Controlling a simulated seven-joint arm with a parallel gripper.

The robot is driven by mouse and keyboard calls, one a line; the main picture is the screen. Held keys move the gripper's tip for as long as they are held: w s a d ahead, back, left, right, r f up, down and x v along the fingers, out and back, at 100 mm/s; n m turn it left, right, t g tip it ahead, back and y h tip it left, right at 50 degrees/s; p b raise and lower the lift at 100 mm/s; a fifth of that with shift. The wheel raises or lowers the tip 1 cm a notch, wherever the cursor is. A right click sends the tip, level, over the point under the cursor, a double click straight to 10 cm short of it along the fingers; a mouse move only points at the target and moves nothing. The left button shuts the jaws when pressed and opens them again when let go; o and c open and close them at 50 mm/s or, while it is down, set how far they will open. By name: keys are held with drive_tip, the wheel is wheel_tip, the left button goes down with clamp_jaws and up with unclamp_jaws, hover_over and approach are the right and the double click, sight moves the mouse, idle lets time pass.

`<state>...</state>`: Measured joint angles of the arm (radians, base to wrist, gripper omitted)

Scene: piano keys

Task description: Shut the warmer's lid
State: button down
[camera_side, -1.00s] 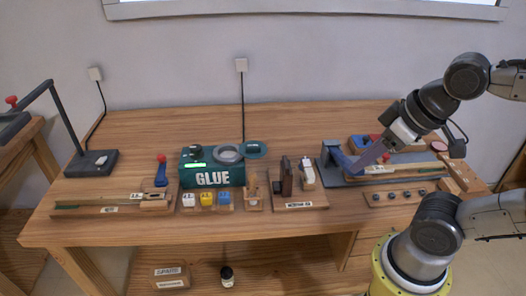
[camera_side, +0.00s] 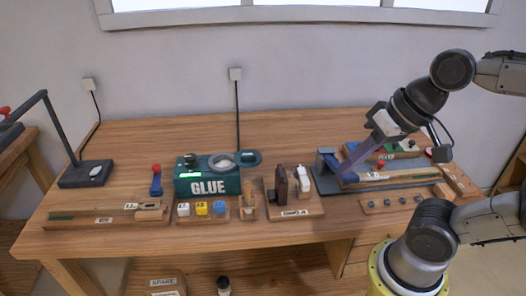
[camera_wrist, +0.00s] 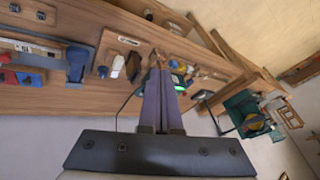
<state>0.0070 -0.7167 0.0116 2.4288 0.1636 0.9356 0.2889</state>
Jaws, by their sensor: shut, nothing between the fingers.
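The glue warmer (camera_side: 208,187) is a dark green box marked GLUE, with a lit green display on its front, at the middle-left of the bench. A round grey-rimmed opening (camera_side: 222,162) shows on its top. The lid (camera_side: 250,158), a dark green disc, lies open to the right of that opening. My gripper (camera_side: 344,175) is shut and empty, well to the right of the warmer, over the blue-grey fixture. In the wrist view my shut fingers (camera_wrist: 156,65) point toward the bench; the warmer is mostly hidden behind them, with only its green glow showing.
White, yellow and blue blocks (camera_side: 202,209) stand in front of the warmer. A wooden stand with a dark upright block and a white piece (camera_side: 303,178) lies between the warmer and my gripper. A lamp stand (camera_side: 86,174) is at far left. The bench behind the warmer is clear.

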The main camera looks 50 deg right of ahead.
sight(256, 159)
drive_tip(key=w+d+m+y, duration=0.3)
drive_tip(key=w+m+y, duration=0.1)
drive_tip(key=w+m, duration=1.05)
drive_tip(key=w+d+f+m, duration=0.3)
drive_tip(key=d+f+m, duration=0.15)
drive_tip(key=d, duration=0.35)
drive_tip(key=w+d+f+m, duration=0.35)
drive_tip(key=d+f, duration=0.25)
drive_tip(key=d, duration=0.2)
drive_tip(key=shift+t+y, duration=0.4)
drive_tip(key=x, duration=0.3)
drive_tip(key=r+x, duration=0.1)
drive_tip(key=x, duration=0.3)
drive_tip(key=w+a+x, duration=0.1)
drive_tip(key=x, duration=0.3)
drive_tip(key=shift+w+a+r, duration=0.1)
drive_tip(key=shift+w+a, duration=0.05)
drive_tip(key=shift+a, duration=0.1)
drive_tip(key=shift+w+a, duration=0.35)
drive_tip(key=shift+a, duration=0.05)
